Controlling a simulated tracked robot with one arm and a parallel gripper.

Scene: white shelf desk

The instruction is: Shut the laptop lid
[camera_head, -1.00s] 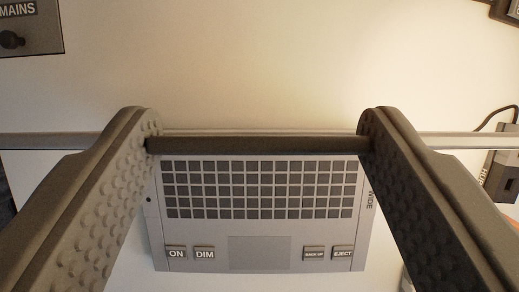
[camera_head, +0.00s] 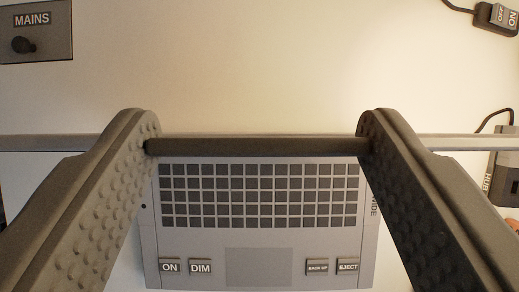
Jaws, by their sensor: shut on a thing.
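The laptop lies below me with its grey base (camera_head: 259,240) showing the key grid (camera_head: 258,195), a touchpad and buttons marked ON, DIM, BACK UP and EJECT. Its lid (camera_head: 230,147) shows almost edge-on as a dark bar along the far side of the keys, so it stands raised from the base. My gripper (camera_head: 258,146) has one finger at each end of this bar and is shut on the lid across its width. The lid's faces and the hinge are hardly visible, so its exact angle is hard to tell.
A MAINS switch box (camera_head: 36,32) stands at the upper left. A small NO-marked device (camera_head: 497,16) with a cable is at the upper right. A hub box (camera_head: 505,160) sits at the right edge. The pale surface beyond the lid is clear.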

